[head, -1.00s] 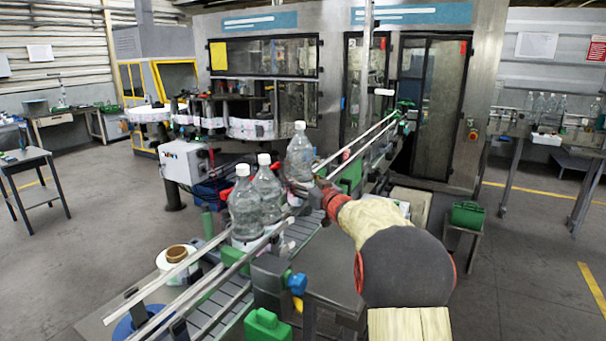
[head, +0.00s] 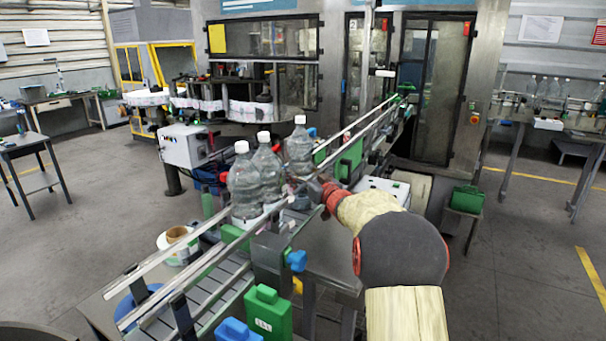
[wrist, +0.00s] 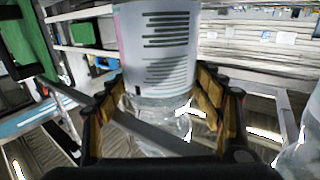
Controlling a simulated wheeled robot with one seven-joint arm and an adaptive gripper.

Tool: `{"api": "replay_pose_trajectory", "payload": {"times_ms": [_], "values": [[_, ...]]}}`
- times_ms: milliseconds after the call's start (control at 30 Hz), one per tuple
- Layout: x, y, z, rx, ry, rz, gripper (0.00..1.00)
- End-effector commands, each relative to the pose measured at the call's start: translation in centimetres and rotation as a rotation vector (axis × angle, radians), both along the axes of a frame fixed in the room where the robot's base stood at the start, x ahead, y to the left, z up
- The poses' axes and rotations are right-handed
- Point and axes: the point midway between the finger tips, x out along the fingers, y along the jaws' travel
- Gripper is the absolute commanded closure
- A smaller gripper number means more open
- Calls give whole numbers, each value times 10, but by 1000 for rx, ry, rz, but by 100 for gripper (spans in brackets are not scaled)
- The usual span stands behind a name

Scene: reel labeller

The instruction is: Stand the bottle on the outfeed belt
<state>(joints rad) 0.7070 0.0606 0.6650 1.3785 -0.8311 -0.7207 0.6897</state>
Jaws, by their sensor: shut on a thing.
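The bottle (head: 299,150) is clear plastic with a white cap and stands upright in my grip, at the belt's guide rails. The wrist view shows its white printed label (wrist: 160,45) and clear body between the fingers. My gripper (wrist: 165,105) is shut around it; in the head view the gripper (head: 309,191) reaches in from the right, and the bottle's base is partly hidden. The outfeed belt (head: 205,300) runs from the lower left toward the machine between metal rails. I cannot tell whether the bottle's base touches the belt.
Two similar bottles, a front one (head: 243,188) and another (head: 269,170), stand close together on the belt, left of the held bottle. Part of a clear bottle (wrist: 300,145) shows at the wrist view's right edge. A green container (head: 267,312) stands in front of the belt.

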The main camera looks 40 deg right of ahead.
Motion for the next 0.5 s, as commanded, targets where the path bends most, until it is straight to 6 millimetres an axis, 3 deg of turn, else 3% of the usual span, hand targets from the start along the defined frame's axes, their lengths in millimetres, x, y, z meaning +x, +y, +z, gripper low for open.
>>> {"api": "replay_pose_trajectory", "payload": {"times_ms": [100, 133, 500], "values": [[0, 0, 5, -6, -11, 1, 94], [0, 0, -4, 0, 1, 0, 33], [0, 0, -3, 0, 1, 0, 16]]}}
